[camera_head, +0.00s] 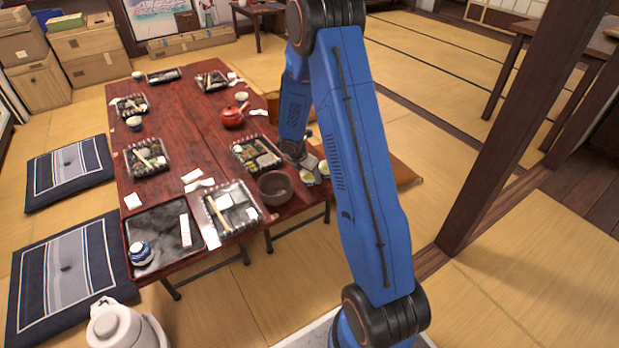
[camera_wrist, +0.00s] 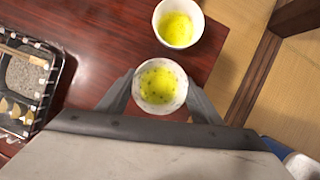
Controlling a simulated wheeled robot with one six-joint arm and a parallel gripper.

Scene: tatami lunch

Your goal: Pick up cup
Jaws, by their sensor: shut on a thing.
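A small pale cup (camera_wrist: 160,104) of yellow-green tea with dark specks sits between the fingers of my gripper (camera_wrist: 160,80), which is shut on it. The cup looks upright. In the head view the held cup (camera_head: 309,180) is at the table's right end, partly hidden by my gripper (camera_head: 306,164). I cannot tell whether it touches the table. A second similar cup (camera_wrist: 179,42) with tea stands close by, near the table edge, apart from my fingers; it also shows in the head view (camera_head: 324,171).
A brown bowl (camera_head: 275,188) and a bento tray (camera_head: 258,153) stand close to the cups on the red wooden table (camera_head: 190,115). The bento tray's edge shows in the wrist view (camera_wrist: 50,88). A red teapot (camera_head: 232,118) is farther back. A dark wooden post (camera_head: 520,130) rises at right.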

